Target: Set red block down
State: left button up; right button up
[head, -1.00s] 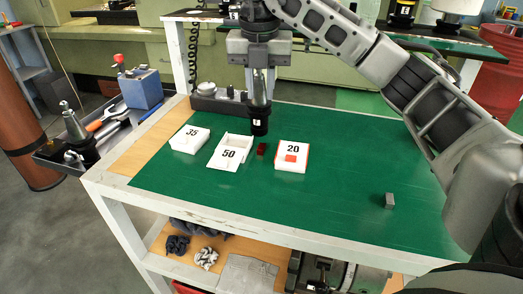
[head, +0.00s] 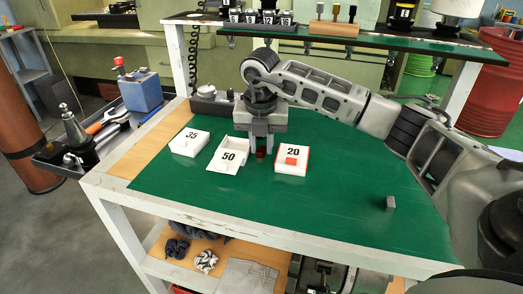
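The small dark red block (head: 261,152) is low at the green worktop, between the white box marked 50 and the white box marked 20. My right gripper (head: 261,148) points straight down, with one finger on each side of the block. I cannot tell whether the fingers touch it, or whether it rests fully on the worktop. The box marked 50 (head: 228,157) is just left of the fingers. The box marked 20 (head: 292,161), with a red square on it, is just right. My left gripper is not in view.
A white box marked 35 (head: 189,142) stands further left. A small grey block (head: 390,202) lies at the right of the green worktop (head: 330,205). The worktop's front and middle right are clear. A raised shelf (head: 340,36) with tool holders runs along the back.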

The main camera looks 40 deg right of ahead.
jog(key=shift+f, duration=0.1)
grip_shut()
jog(key=shift+r, duration=0.75)
jog(key=s+a+r, duration=0.7)
jog(key=s+r, duration=0.4)
jog(key=shift+s+a+r, duration=0.25)
jog(key=shift+s+a, duration=0.05)
jog(key=shift+s, duration=0.1)
